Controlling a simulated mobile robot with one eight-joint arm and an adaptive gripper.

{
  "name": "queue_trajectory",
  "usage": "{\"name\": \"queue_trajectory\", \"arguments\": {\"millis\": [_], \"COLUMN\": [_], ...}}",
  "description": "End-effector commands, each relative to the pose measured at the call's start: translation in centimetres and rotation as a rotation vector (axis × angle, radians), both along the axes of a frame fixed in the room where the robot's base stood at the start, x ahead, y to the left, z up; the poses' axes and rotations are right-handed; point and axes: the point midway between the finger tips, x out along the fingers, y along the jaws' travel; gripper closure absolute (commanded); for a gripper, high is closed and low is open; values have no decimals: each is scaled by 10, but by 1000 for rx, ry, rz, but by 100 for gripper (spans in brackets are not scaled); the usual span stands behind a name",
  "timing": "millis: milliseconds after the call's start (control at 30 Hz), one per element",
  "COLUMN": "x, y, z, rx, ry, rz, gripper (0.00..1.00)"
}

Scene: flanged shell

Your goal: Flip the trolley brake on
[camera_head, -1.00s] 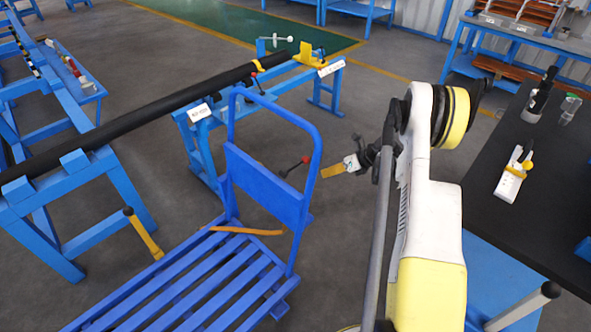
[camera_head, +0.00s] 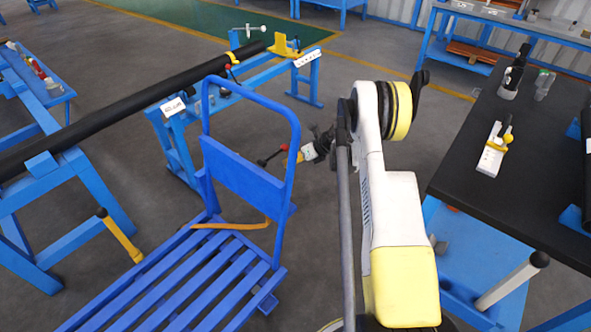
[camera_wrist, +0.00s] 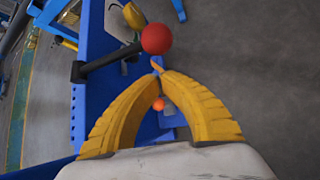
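The blue trolley (camera_head: 200,271) stands left of my arm, with a slatted deck and an upright push handle (camera_head: 291,178). A black lever with a red ball knob (camera_head: 284,148) shows beside the handle; I take it as the brake lever. In the wrist view the red ball (camera_wrist: 158,39) is just beyond my fingertips, with its black rod (camera_wrist: 110,63) running left. My gripper (camera_head: 300,155) has yellow fingers, whose tips meet or nearly meet in the wrist view (camera_wrist: 163,74). Nothing is held. Whether the tips touch the lever cannot be told.
A smaller orange ball (camera_wrist: 158,104) shows between the fingers, farther off. A long black pipe (camera_head: 120,108) rests on blue stands behind the trolley. A black-topped bench (camera_head: 480,150) stands at right. Grey floor lies open beyond my gripper.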

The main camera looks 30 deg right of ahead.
Motion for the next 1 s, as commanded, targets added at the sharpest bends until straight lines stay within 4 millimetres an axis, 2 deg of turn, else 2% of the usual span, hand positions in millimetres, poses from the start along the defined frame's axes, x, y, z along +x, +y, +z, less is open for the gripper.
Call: {"name": "queue_trajectory", "arguments": {"millis": [233,1000], "x": [10,11], "y": [-3,-5], "z": [16,25], "rx": [0,-65], "ry": [0,-24], "rz": [0,0], "gripper": [100,100]}}
